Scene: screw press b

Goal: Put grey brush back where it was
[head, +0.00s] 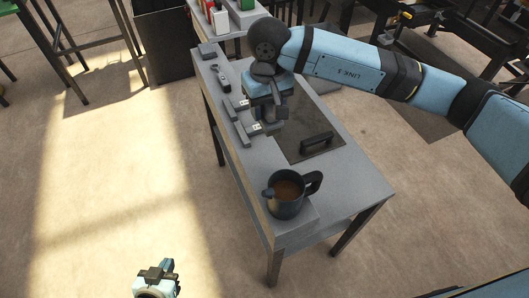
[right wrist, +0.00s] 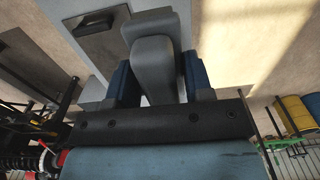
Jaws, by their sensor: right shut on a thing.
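The grey brush (right wrist: 153,65) sits between the blue fingers of my right gripper (right wrist: 160,82) in the right wrist view, and the jaws are shut on it. In the head view my right gripper (head: 268,108) is over the far half of the narrow grey table (head: 350,180), and a dark grey part that looks like the brush (head: 282,107) shows beneath it. I cannot tell whether the brush touches the tabletop. Two low grey blocks (head: 243,133) lie by the left edge, close beside the gripper. My left gripper (head: 158,270) is low over the floor, away from the table; its jaw opening is unclear.
A dark mug (head: 285,208) with brown liquid stands on a grey block at the near end. A dark panel with a black handle (head: 317,142) lies right of my right gripper. A small tool (head: 220,78) lies at the far left edge. Bottles (head: 220,20) stand beyond.

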